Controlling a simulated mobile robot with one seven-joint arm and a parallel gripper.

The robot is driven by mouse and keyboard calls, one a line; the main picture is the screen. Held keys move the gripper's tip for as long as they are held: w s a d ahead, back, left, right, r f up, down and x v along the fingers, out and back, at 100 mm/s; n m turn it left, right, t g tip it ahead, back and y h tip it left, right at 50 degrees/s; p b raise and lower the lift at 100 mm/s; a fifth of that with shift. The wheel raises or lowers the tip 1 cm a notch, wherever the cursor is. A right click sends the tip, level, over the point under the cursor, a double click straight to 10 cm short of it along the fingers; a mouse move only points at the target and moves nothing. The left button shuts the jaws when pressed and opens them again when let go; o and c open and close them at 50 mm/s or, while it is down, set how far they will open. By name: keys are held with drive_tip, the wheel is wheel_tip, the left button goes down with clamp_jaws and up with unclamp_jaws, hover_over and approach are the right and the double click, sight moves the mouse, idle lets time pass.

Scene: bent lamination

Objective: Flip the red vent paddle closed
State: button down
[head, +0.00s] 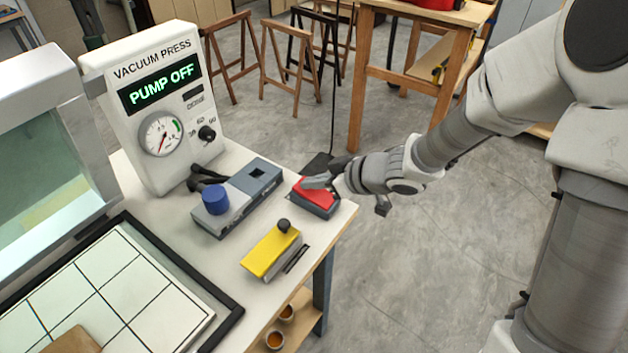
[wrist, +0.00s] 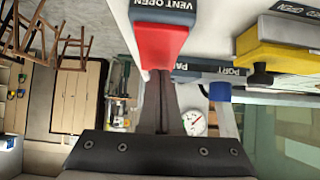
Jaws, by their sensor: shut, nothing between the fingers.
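The red vent paddle (head: 318,190) sits on a dark grey base (head: 318,208) at the right edge of the white table. In the wrist view the red paddle (wrist: 160,42) is at top centre, beside a label reading "VENT OPEN" (wrist: 165,8). My gripper (head: 318,181) is shut and empty. In the head view its fingertips overlap the top of the paddle. In the wrist view the closed fingers (wrist: 160,76) reach the paddle's near end and appear to touch it, though contact is not certain.
A yellow lever block with a black knob (head: 270,254) stands in front of the paddle. A grey block (head: 262,180) with a blue knob (head: 215,199) lies to its left. The vacuum press panel (head: 160,100) reads "PUMP OFF". Open floor lies to the right.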

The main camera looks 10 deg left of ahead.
drive_tip(key=shift+r+p, duration=0.15)
drive_tip(key=shift+p, duration=0.45)
drive_tip(key=shift+a+h+p, duration=0.1)
drive_tip(key=shift+h+p, duration=0.2)
drive_tip(key=shift+p, duration=0.25)
drive_tip(key=shift+g+p, duration=0.3)
drive_tip(key=shift+p, duration=0.3)
drive_tip(key=shift+w+f+b, duration=0.1)
drive_tip(key=shift+f+b, duration=0.3)
drive_tip(key=shift+f, duration=0.05)
drive_tip(key=shift+s+d+r+p, duration=0.1)
drive_tip(key=shift+s+d+p, duration=0.25)
drive_tip(key=shift+d, duration=0.4)
